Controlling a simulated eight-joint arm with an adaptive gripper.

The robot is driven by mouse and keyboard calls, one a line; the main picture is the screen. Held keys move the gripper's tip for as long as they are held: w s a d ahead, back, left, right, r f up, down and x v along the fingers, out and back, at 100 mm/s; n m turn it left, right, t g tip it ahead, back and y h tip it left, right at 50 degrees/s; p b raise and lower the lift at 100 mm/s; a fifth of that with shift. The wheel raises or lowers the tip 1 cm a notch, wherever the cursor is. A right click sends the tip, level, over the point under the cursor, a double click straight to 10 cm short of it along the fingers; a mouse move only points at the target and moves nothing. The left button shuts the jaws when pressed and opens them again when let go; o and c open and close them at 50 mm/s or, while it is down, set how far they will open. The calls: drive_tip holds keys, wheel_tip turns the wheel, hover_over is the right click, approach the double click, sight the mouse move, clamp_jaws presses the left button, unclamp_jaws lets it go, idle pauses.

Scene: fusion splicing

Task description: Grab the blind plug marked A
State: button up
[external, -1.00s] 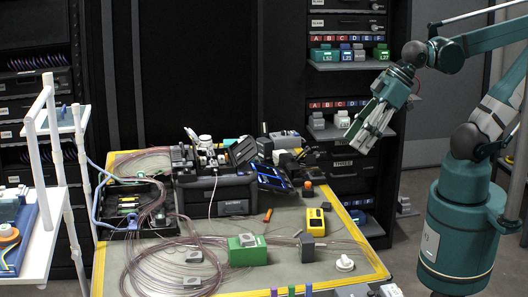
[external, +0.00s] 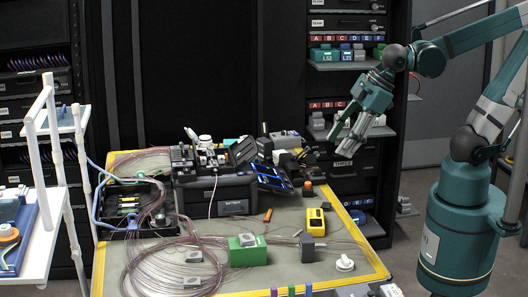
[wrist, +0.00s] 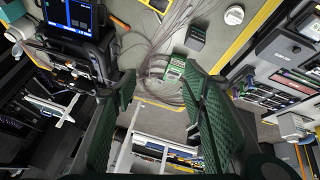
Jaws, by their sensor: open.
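My gripper (external: 346,142) is open and empty, hanging in the air in front of the rack at the right of the table. In the wrist view its two green ridged fingers (wrist: 160,98) stand wide apart. I cannot read an A on any plug. Small grey blocks, perhaps the blind plugs, sit on the lower rack shelf; one grey block (external: 317,121) is under the red A label (external: 313,105), to the left of my gripper. My gripper partly covers that shelf's right side.
A higher shelf with another letter strip (external: 345,39) holds teal and blue modules (external: 325,54). The table (external: 285,215) carries a splicer (external: 215,185), a green block (external: 247,251), a yellow device (external: 314,221) and loose cables. A white stand (external: 45,120) is at the left.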

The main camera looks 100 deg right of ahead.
drive_tip(key=w+d+f+n+g+h+b, duration=0.3)
drive_tip(key=d+f+n, duration=0.55)
drive_tip(key=d, duration=0.75)
drive_tip(key=n+g+b, duration=0.1)
drive_tip(key=n+g, duration=0.3)
hover_over(308, 183)
drive_tip(key=a, duration=0.3)
wheel_tip(308, 183, down, 15)
drive_tip(key=shift+w+d, duration=0.1)
drive_tip(key=shift+w, duration=0.2)
drive_tip(key=shift+f, duration=0.1)
drive_tip(key=shift+b+x, duration=0.4)
drive_tip(key=shift+x, duration=0.9)
drive_tip(key=shift+b+x, duration=0.8)
drive_tip(key=shift+x, duration=1.8)
drive_tip(key=shift+d, duration=0.15)
drive_tip(key=shift+c, duration=0.7)
drive_tip(key=c, duration=0.9)
